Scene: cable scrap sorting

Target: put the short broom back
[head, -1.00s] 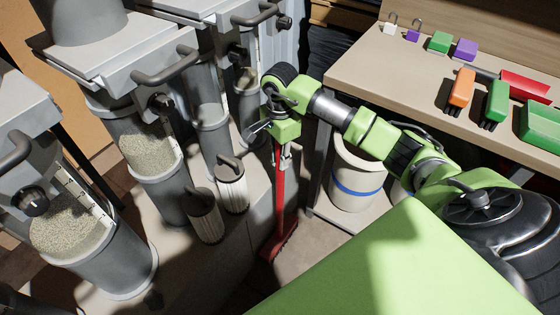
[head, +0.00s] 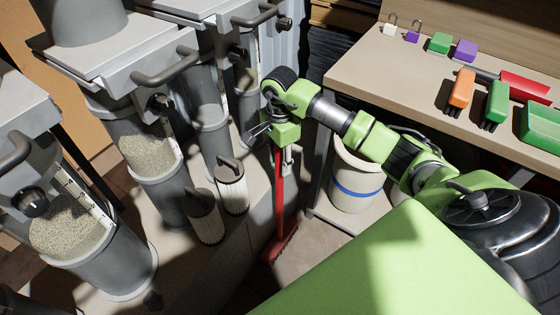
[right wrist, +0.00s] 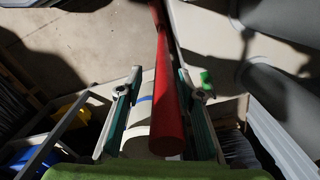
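The short broom has a red handle (head: 280,195) and a red head (head: 280,243) with dark bristles low near the floor; it stands nearly upright. My right gripper (head: 285,165) points down at the top of the handle. In the right wrist view, the handle (right wrist: 166,100) runs between the two fingers of my right gripper (right wrist: 160,75), with visible gaps beside it, so the fingers look open around it. The handle's top end is close to the palm. My left gripper is out of view.
A white bucket with a blue band (head: 355,185) stands under the workbench (head: 395,75), right of the broom. Grey machine columns (head: 155,170) and ribbed filter cylinders (head: 232,185) stand to the left. Brushes and a red dustpan (head: 525,88) lie on the bench.

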